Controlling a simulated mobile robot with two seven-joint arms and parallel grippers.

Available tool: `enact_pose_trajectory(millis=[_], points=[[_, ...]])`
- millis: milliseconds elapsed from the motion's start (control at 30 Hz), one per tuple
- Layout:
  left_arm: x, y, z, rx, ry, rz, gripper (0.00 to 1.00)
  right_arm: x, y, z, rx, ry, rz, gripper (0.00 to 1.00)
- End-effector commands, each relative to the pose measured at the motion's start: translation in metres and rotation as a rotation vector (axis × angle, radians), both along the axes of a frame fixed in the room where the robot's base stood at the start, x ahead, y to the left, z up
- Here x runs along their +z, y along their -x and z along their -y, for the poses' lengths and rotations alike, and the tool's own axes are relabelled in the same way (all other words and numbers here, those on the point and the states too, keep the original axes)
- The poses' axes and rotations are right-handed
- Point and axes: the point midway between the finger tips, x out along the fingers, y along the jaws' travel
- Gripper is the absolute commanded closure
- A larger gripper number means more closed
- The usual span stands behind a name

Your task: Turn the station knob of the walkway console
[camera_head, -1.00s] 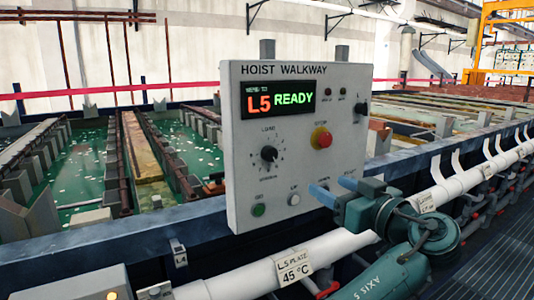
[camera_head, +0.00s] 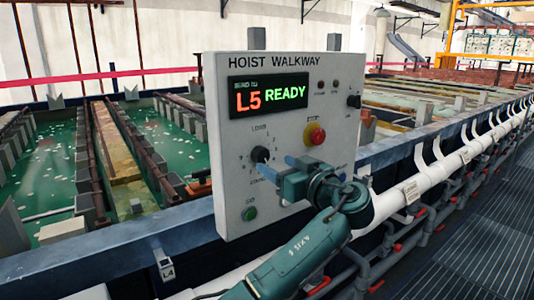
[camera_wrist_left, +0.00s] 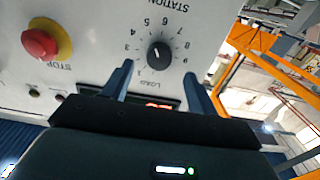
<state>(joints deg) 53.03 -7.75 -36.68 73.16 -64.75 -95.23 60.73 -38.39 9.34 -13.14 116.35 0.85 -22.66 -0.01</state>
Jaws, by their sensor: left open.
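The station knob (camera_head: 260,154) is a black round dial on the grey Hoist Walkway console (camera_head: 222,110), with numbers around it. It also shows in the left wrist view (camera_wrist_left: 159,54), beside the word STATION. My left gripper (camera_head: 279,168) is open, its two blue fingers pointing at the console just right of and below the knob. In the left wrist view its fingertips (camera_wrist_left: 157,69) lie on either side of the knob's lower edge, with nothing between them. I cannot tell whether a finger touches the panel. My right gripper is not in view.
The red stop button (camera_head: 315,134) on its yellow ring is right of the knob. A green button (camera_head: 249,213) is below, and a black switch (camera_head: 354,101) is at upper right. The display (camera_head: 268,96) reads L5 READY. Green tanks (camera_head: 50,165) lie behind; a white pipe (camera_head: 430,185) runs alongside.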

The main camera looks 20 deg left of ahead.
Motion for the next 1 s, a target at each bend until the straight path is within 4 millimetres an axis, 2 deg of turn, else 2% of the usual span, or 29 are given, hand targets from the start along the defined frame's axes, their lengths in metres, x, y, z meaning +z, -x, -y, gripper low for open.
enact_pose_trajectory(millis=[100,300,667,1000], points=[[0.003,-0.014,-0.018,0.003,-0.002,-0.001,0.42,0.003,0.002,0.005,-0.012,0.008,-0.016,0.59],[0.002,-0.028,-0.036,0.000,-0.002,0.000,0.42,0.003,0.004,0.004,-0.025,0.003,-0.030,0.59],[0.000,-0.031,-0.040,-0.001,0.001,0.001,0.42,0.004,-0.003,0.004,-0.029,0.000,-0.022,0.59],[0.000,-0.031,-0.040,-0.001,0.000,0.000,0.68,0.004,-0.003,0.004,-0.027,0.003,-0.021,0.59]])
